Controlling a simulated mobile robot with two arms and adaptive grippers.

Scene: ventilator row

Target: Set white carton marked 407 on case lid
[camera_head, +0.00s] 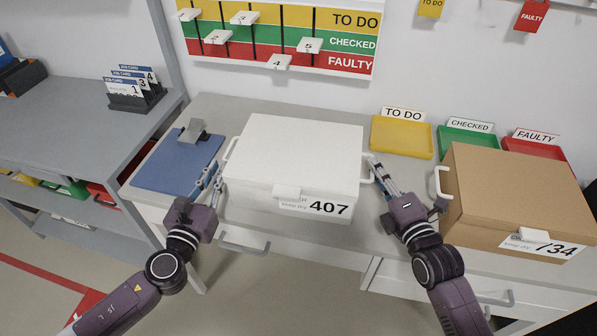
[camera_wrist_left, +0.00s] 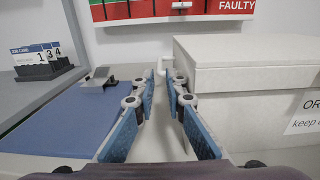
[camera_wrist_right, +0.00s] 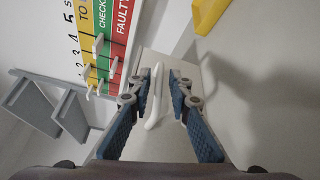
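The white carton marked 407 (camera_head: 296,150) sits flat on the bench, with its lid on and a white handle at each side. My left gripper (camera_head: 216,172) is open at the carton's left side; the left handle (camera_wrist_left: 165,66) shows just ahead of its fingertips in the left wrist view. My right gripper (camera_head: 376,165) is open at the right side; the right handle (camera_wrist_right: 156,95) shows between its fingers in the right wrist view, with no clear grip. A brown box marked 734 (camera_head: 515,190) stands to the right; I cannot tell whether it is the case.
A blue clipboard (camera_head: 175,165) lies left of the carton. Yellow (camera_head: 402,138), green (camera_head: 468,138) and red (camera_head: 530,147) trays line the back right. A grey shelf unit (camera_head: 75,125) with job cards stands left. Little bench is bare between carton and brown box.

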